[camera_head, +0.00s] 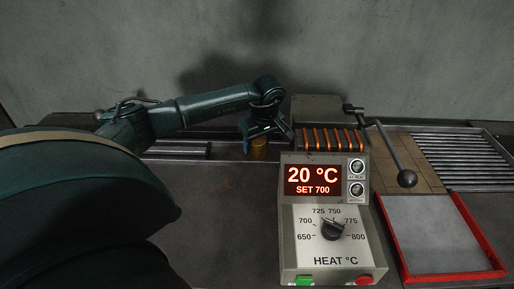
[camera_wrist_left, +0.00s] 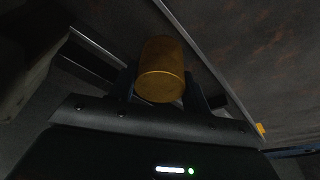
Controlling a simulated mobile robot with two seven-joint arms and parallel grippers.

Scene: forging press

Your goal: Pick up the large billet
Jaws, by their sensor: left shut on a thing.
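The large billet (camera_head: 258,149) is a short orange-brown cylinder, partly hidden behind the heater box and under my left gripper in the head view. In the left wrist view the billet (camera_wrist_left: 161,70) sits between the fingers, its round end facing the camera. My left gripper (camera_head: 256,142) points down at it and is shut on it; the same gripper shows in the left wrist view (camera_wrist_left: 166,92). I cannot tell whether the billet touches the surface below. My right gripper is not in view.
A heater control box (camera_head: 325,215) reading 20 °C, set 700, stands in front right of the billet. A lever with a ball knob (camera_head: 406,178), a slatted rack (camera_head: 456,157) and a red-rimmed tray (camera_head: 490,250) lie to the right.

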